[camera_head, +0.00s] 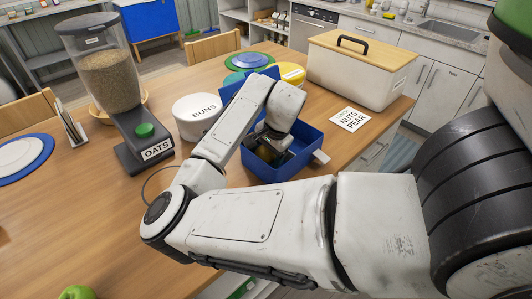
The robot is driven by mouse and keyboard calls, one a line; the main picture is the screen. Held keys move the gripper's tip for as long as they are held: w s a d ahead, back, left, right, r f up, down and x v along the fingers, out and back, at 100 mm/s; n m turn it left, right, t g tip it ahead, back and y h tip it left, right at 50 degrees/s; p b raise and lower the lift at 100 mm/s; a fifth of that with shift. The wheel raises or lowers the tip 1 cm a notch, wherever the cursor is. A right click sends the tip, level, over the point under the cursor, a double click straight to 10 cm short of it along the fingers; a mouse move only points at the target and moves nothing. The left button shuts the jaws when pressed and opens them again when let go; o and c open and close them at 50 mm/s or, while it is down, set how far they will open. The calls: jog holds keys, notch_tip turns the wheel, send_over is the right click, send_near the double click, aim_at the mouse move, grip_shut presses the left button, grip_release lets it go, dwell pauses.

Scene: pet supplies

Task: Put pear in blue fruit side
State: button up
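A blue box (287,175) stands open on the wooden table, with its blue lid (234,91) raised at the back. My gripper (268,150) reaches down into the box, and my arm covers much of the opening. Its fingers are mostly hidden, so I cannot tell whether they are open or shut. Something dark and brownish shows beside the gripper inside the box, too hidden to identify. I cannot make out a pear for sure. A white card (348,119) reading "NUTS PEAR" lies right of the box.
An oats dispenser (108,75) and a white "BUNS" tin (197,117) stand to the left. A cream bin with a wooden lid (362,52) stands behind right. A green fruit (78,292) is at the bottom edge.

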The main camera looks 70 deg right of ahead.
jog(key=v, duration=1.2)
jog(key=shift+r, duration=0.2)
